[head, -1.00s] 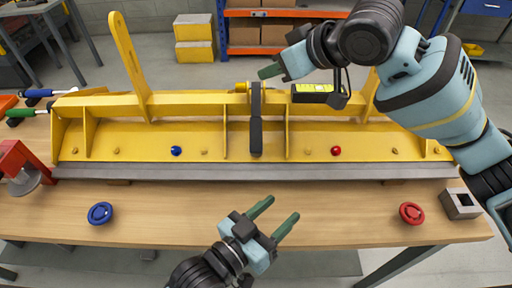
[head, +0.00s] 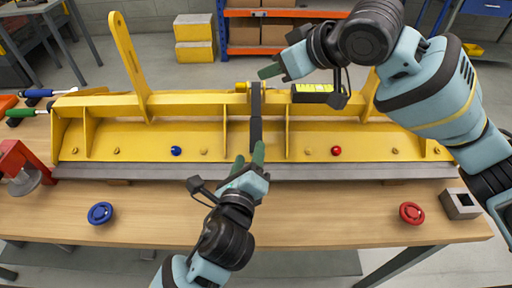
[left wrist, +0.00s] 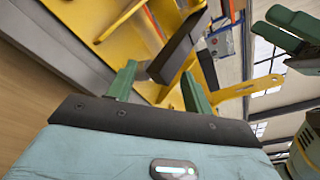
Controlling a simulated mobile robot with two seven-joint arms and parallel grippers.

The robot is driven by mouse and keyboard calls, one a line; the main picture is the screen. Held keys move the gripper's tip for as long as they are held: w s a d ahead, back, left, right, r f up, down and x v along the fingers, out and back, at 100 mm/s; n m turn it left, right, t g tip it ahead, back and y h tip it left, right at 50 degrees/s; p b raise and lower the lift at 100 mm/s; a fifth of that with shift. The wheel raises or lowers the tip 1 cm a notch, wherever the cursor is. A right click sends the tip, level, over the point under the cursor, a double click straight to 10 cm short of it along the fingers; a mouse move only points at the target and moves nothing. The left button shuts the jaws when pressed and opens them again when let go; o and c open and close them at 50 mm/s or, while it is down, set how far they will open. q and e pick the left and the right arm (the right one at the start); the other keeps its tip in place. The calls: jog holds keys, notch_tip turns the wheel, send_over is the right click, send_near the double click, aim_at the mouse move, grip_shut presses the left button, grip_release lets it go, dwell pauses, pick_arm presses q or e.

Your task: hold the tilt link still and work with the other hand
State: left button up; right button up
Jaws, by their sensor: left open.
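The tilt link (head: 256,132) is a dark upright bar at the middle of the yellow carrier (head: 205,134). My left gripper (head: 248,157) is open, fingers pointing at the link's lower end, which they partly cover in the head view. In the left wrist view the link (left wrist: 178,45) shows beyond and between my two green fingers (left wrist: 160,84); I see no grip on it. My right gripper (head: 268,71) is above and behind the link's top. Its two fingers (left wrist: 284,30) look apart in the left wrist view, with nothing seen between them.
A yellow level (head: 313,93) sits on the carrier's top right of the link. A blue button (head: 100,213) and a red button (head: 411,213) are on the wooden bench (head: 320,215). A metal block (head: 460,203) is at right, a red tool (head: 20,165) at left.

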aim_at(256, 126)
pick_arm(q)
jog(key=m, duration=0.1)
jog(key=r+m, duration=0.1)
jog(key=m+y, duration=0.1)
jog(key=shift+w+d+r+m+t, duration=0.2)
jog(key=shift+d+r+m+t, duration=0.05)
jog(key=shift+d+m+t, duration=0.05)
jog(key=m, duration=0.1)
jog(key=r+m+y, duration=0.1)
jog(key=d+m, duration=0.1)
jog(key=m, duration=0.1)
jog(key=shift+s+r+t+y, duration=0.2)
jog(key=shift+r+t+y, duration=0.1)
jog(key=shift+r, duration=0.05)
jog(key=shift+w, duration=3.95)
jog(key=shift+c, duration=0.4)
grip_shut()
pick_arm(e)
jog(key=shift+c, duration=0.4)
